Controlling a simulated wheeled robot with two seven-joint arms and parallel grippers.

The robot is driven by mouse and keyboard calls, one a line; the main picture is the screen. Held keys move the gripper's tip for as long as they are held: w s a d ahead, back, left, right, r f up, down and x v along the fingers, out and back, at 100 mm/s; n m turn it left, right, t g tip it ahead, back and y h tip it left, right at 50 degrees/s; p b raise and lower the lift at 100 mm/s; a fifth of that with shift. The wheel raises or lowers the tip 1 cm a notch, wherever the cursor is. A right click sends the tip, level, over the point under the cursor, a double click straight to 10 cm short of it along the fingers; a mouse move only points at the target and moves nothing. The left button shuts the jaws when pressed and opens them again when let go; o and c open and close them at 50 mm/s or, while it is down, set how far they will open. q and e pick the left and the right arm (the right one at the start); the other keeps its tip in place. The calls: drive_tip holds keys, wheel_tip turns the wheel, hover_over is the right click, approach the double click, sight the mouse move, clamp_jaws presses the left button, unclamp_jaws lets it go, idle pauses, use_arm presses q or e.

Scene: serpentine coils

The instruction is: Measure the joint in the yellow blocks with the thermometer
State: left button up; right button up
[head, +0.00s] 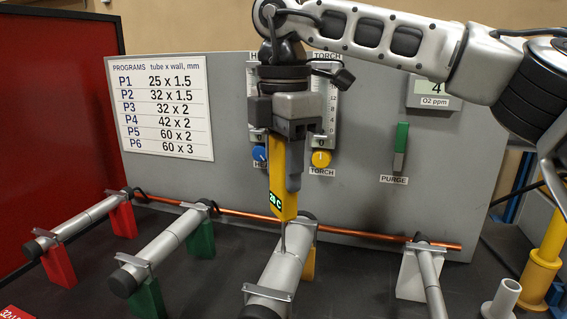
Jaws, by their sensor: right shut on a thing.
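The thermometer (282,180) is a yellow handheld body with a small green display that seems to read 26 C and a thin probe pointing down. My right gripper (290,130) is shut on its upper part and holds it nearly upright. The thick grey tube (285,265) rests in the yellow blocks; one yellow block (309,264) shows at its far end. The probe tip is at the top of this tube, near its middle; I cannot tell whether it touches. The joint line is not clear. My left gripper is not in view.
Tubes in red blocks (58,266) and green blocks (200,240) lie to the left, one in white blocks (412,276) to the right. A copper pipe (352,233) runs behind. A grey panel (230,120) with dials stands at the back. A grey upright pipe (503,298) stands front right.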

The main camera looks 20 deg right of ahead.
drive_tip(key=shift+f+b, duration=0.4)
drive_tip(key=shift+f, duration=0.1)
idle(0.8)
drive_tip(key=shift+r, duration=0.15)
idle(1.3)
drive_tip(key=shift+r+p, duration=1)
drive_tip(key=shift+r, duration=0.2)
drive_tip(key=shift+r+p, duration=1.3)
drive_tip(key=shift+r, duration=0.4)
drive_tip(key=shift+s+f, duration=0.1)
